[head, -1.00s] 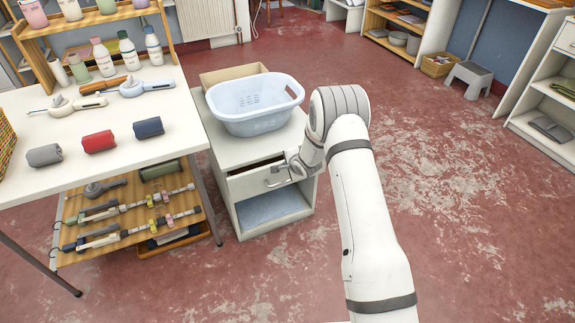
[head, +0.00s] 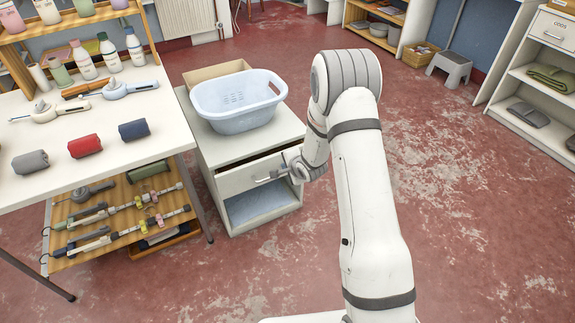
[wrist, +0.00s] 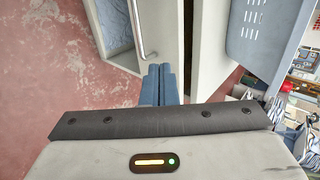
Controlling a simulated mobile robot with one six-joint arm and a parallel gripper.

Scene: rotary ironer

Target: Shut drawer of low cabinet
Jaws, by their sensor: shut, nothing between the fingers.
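The low cabinet (head: 240,148) is white and stands right of the work table. Its drawer (head: 240,181) is partly out, with a dark gap showing above its front. The drawer has a metal bar handle (head: 268,178), which also shows in the wrist view (wrist: 139,30). My gripper (head: 284,172) is at the right part of the drawer front, close to the handle. In the wrist view its blue fingers (wrist: 160,70) are together and empty, pointing at the drawer front (wrist: 167,28) beside the handle. I cannot tell whether they touch it.
A pale blue laundry basket (head: 237,104) sits on the cabinet top, with a cardboard box (head: 213,72) behind it. The white table (head: 90,135) with rolls and bottles is at the left. An open compartment (head: 250,205) lies below the drawer. The red floor at right is clear.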

